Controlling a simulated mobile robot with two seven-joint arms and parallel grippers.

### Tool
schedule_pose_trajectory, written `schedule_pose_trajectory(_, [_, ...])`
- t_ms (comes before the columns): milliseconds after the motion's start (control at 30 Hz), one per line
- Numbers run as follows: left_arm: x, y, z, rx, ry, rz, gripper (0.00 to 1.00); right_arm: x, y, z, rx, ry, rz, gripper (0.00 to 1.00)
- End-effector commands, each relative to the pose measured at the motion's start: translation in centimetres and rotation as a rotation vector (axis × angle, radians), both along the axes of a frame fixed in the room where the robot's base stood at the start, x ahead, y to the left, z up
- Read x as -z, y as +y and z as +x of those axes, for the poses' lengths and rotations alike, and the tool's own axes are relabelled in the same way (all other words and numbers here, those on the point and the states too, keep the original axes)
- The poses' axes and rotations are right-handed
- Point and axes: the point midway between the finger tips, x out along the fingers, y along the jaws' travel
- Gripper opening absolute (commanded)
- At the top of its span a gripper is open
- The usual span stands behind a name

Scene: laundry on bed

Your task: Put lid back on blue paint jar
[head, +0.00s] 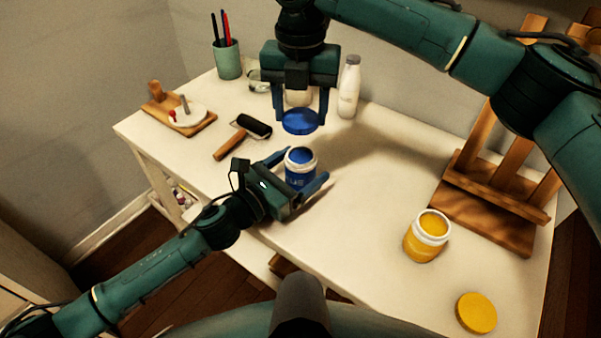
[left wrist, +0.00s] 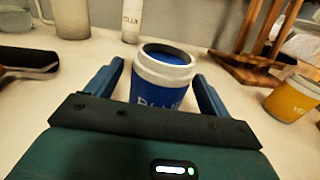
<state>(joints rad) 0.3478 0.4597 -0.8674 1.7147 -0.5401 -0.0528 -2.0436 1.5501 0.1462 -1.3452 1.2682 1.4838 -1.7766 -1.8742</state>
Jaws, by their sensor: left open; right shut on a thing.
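The blue paint jar (head: 300,172) stands upright and uncovered on the table, with blue paint showing inside its white rim. My left gripper (head: 302,172) is open, with one finger on either side of the jar; the jar also shows between the fingers in the left wrist view (left wrist: 163,80). My right gripper (head: 301,118) is shut on the blue lid (head: 300,122). It points down and holds the lid level above and just behind the jar in the head view. The lid is apart from the jar.
An open yellow paint jar (head: 427,236) and its yellow lid (head: 476,313) are at the right. A roller (head: 243,137) lies left of the blue jar. A white bottle (head: 349,88), a brush cup (head: 227,60) and a wooden easel (head: 490,205) stand farther back.

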Motion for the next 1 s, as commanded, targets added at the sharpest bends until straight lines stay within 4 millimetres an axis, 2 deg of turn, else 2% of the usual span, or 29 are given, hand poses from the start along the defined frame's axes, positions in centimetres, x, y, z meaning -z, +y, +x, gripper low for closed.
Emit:
schedule_pose_trajectory(300, [0.01,-0.06,0.11,-0.001,0.000,0.000,0.79,-0.01,0.01,0.00,0.000,0.000,0.000,0.33])
schedule_pose_trajectory(1000, [0.02,-0.04,0.08,-0.001,0.001,0.001,0.22,-0.01,0.01,0.00,0.000,0.000,0.000,0.33])
